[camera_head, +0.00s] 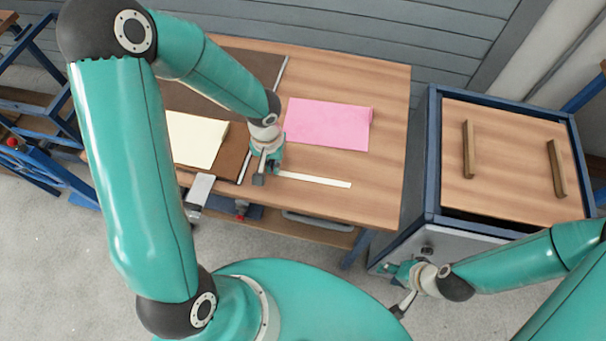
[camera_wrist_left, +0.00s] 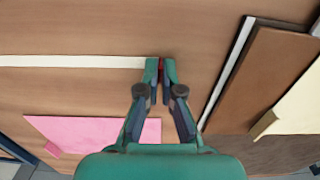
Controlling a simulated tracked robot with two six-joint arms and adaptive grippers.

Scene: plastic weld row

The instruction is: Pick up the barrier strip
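The barrier strip, a long thin white strip (camera_head: 318,180), lies on the wooden table near its front edge. It also shows in the left wrist view (camera_wrist_left: 70,61), running from the left edge to my fingertips. My left gripper (camera_head: 264,177) is at the strip's left end, low over the table. In the left wrist view its fingertips (camera_wrist_left: 160,68) are close together at the strip's end, and they hide that end. I cannot tell whether the strip is between them. My right gripper (camera_head: 396,288) is open and empty, beside the cabinet, away from the strip.
A pink sheet (camera_head: 326,124) lies behind the strip. A cream sheet (camera_head: 194,140) on a brown board (camera_head: 233,158) is left of my left gripper. A blue-framed cabinet (camera_head: 432,150) with two wooden bars stands right. The table's right part is clear.

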